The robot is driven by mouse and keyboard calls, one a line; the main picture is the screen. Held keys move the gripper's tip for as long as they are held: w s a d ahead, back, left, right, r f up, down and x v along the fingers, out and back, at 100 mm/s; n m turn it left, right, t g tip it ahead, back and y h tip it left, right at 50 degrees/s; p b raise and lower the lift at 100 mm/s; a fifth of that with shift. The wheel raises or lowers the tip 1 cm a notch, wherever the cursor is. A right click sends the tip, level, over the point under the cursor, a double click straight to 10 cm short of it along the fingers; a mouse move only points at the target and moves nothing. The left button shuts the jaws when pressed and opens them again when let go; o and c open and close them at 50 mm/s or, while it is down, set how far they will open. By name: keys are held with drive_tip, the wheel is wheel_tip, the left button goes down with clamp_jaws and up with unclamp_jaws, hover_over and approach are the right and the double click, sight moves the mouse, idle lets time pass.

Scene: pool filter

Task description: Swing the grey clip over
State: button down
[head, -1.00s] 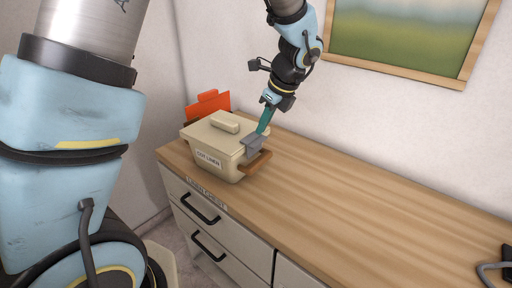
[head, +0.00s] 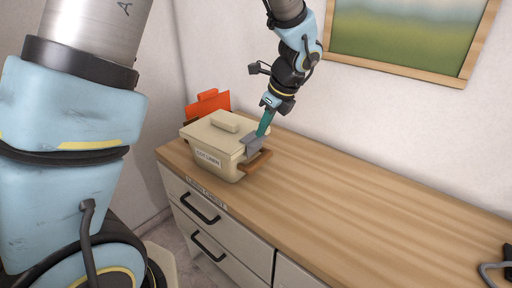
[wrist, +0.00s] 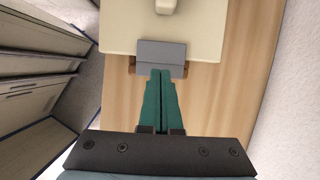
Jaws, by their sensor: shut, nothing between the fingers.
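The grey clip (head: 253,144) is on the right end of a cream lidded box (head: 208,137), at the lid's edge above a brown handle (head: 258,163). In the wrist view the clip (wrist: 162,53) is a flat grey plate lying along the box's near edge. My gripper (head: 261,132) has teal fingers pointing down at the clip. In the wrist view my gripper (wrist: 160,72) is shut and empty, its fingertips overlapping the clip's near edge. They look to be touching or very close to it; I cannot tell which.
The box stands at the left end of a wooden dresser top (head: 350,205). An orange object (head: 208,102) stands behind it. A framed picture (head: 400,45) hangs on the wall behind. A dark item (head: 506,262) lies at the far right. The middle of the top is clear.

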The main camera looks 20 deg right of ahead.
drive_tip(key=shift+f+b, duration=0.35)
drive_tip(key=shift+f, duration=0.4)
